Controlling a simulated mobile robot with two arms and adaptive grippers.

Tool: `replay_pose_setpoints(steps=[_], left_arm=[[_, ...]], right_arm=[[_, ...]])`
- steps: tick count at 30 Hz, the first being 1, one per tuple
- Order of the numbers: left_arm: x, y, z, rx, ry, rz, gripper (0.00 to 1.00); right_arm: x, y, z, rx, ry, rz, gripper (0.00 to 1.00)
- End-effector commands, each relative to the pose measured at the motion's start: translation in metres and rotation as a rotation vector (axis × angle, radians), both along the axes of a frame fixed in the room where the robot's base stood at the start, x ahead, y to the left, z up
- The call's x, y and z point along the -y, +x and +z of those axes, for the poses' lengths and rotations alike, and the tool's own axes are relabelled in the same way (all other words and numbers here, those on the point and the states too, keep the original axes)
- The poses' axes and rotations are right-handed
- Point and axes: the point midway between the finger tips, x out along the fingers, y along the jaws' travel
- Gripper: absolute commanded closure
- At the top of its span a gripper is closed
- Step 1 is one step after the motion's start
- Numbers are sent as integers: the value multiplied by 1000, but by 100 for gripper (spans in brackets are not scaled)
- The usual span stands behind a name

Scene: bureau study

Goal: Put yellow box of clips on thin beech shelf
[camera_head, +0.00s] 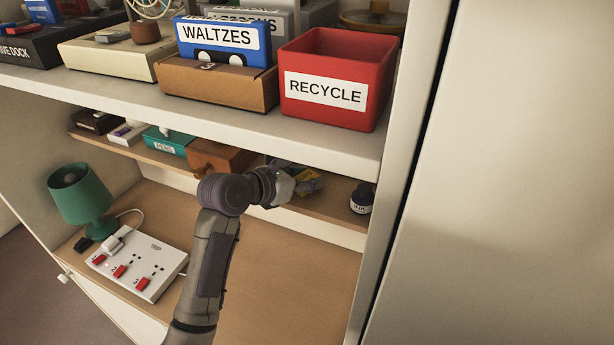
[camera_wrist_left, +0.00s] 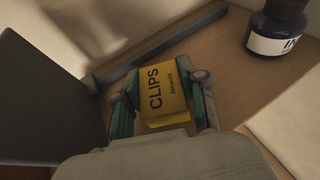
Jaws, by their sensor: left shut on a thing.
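The yellow box of clips (camera_wrist_left: 163,97), with dark "CLIPS" lettering, is between the fingers of my left gripper (camera_wrist_left: 163,88) in the left wrist view. The gripper is shut on it. In the head view my left gripper (camera_head: 303,184) reaches over the thin beech shelf (camera_head: 335,212), under the white shelf, and mostly hides the box. The beech surface (camera_wrist_left: 205,58) lies beneath and beyond the box in the wrist view. I cannot tell whether the box touches it. My right gripper is not in view.
A dark ink bottle (camera_head: 362,198) stands to the right on the beech shelf. A brown wooden box (camera_head: 222,157) and a teal pens box (camera_head: 168,141) stand to the left. The white shelf (camera_head: 240,118) with a red recycle bin (camera_head: 335,75) is above. A green lamp (camera_head: 80,197) and power strip (camera_head: 140,265) are below.

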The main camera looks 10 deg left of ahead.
Motion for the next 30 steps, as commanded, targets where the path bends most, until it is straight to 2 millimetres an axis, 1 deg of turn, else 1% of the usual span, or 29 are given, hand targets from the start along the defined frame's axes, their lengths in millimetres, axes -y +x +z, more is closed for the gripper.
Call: replay_pose_setpoints(steps=[1,5,15,17,20,24,30], left_arm=[[0,0,-1,-1,-1,0,56],[0,0,-1,-1,0,0,34],[0,0,1,0,0,0,34],[-2,-3,2,1,0,1,34],[-9,-13,6,3,-2,2,34],[-25,-36,16,5,0,2,34],[-46,-68,33,4,0,2,34]], right_arm=[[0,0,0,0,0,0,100],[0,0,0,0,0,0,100],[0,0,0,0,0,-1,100],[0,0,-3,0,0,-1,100],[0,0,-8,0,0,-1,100],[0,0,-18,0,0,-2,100],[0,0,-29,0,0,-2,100]])
